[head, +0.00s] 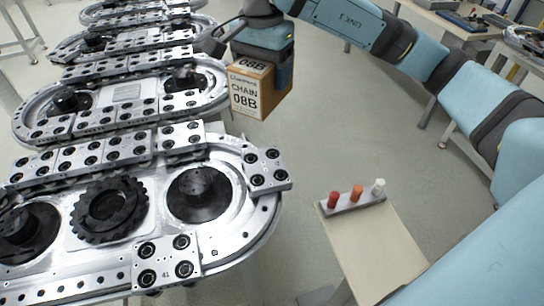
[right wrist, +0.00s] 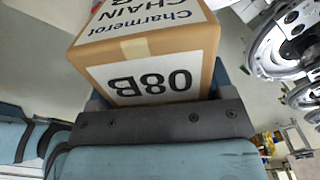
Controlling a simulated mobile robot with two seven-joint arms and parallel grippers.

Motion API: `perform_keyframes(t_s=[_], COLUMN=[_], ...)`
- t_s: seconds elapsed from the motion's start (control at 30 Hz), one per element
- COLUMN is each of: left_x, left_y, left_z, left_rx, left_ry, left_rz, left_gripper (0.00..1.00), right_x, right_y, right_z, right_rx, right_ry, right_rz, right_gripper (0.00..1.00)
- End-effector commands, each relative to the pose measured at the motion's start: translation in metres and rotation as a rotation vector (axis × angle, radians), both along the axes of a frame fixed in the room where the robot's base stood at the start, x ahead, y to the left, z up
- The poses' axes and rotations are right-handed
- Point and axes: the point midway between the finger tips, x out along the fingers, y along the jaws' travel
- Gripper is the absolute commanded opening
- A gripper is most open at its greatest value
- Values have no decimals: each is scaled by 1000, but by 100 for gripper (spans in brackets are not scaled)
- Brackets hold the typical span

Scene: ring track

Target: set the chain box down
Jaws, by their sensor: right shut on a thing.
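The chain box (head: 252,92) is a brown carton with white labels reading "CHAIN" and "08B". My right gripper (head: 264,48) is shut on it and holds it over the floor, just right of the ring tracks in the head view. In the right wrist view the chain box (right wrist: 150,62) fills the upper middle, against the dark gripper body (right wrist: 160,122). The fingertips are mostly hidden by the box. My left gripper is not in view.
Several metal ring tracks (head: 225,225) with black sprockets stand in a row at the left. Workbenches (head: 455,22) stand at upper right. Floor (head: 310,130) between is clear.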

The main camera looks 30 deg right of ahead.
Motion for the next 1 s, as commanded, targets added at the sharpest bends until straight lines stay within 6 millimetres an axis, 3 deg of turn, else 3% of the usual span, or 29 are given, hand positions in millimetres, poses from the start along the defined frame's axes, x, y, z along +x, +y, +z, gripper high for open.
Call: perform_keyframes(t_s=[0.17,0.3,0.7,1.0], left_x=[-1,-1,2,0], left_y=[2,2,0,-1], left_z=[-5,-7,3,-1], left_rx=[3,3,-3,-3], left_ry=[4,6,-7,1], left_rz=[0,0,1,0], left_gripper=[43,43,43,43], right_x=[0,-1,0,0], right_y=[-1,0,-1,-1], right_z=[-25,-56,-139,-160], right_rx=[1,1,1,0], right_ry=[5,6,3,0], right_rz=[-5,-5,-6,-5], right_gripper=[18,18,18,18])
